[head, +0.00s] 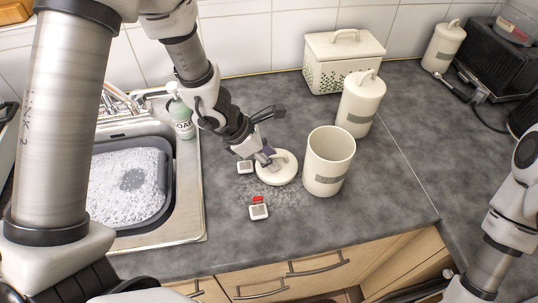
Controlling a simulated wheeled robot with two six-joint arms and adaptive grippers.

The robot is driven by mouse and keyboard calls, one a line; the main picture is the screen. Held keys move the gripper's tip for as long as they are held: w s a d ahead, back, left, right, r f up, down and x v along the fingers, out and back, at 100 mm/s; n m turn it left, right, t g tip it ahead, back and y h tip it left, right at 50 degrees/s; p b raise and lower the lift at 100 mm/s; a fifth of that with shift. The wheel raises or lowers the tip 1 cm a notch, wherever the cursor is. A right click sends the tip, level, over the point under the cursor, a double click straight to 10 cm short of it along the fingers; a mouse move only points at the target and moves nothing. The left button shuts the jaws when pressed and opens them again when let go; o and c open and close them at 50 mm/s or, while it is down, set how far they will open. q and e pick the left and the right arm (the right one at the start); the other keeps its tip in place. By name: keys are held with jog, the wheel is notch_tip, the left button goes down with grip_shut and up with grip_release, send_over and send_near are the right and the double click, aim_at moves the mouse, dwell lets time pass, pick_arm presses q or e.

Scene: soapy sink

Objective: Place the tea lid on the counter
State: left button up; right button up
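The round cream tea lid (284,174) is at the middle of the counter, left of the tall open cream canister (328,163). I cannot tell if it rests on the counter or hangs slightly above it. My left gripper (266,157) points down at the top of the lid, with its fingertips at the lid's handle area. The fingers hide the handle, so I cannot tell if they are shut on it. My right arm comes in at the right edge, but its gripper is not in view.
A lidded canister (360,104) and a bread box (341,62) stand behind. A foamy sink (190,219) and soap bottle (182,120) are left.

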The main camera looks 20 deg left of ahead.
pick_arm(q)
jog(key=shift+w, duration=0.1)
jog(key=shift+r, duration=0.4)
jog(key=p+v, duration=0.5)
jog(key=v, duration=0.6)
jog(key=shift+s+a+p, duration=0.15)
jog(key=shift+s+p, duration=0.1)
jog(key=shift+p, duration=0.1)
jog(key=shift+r, duration=0.15)
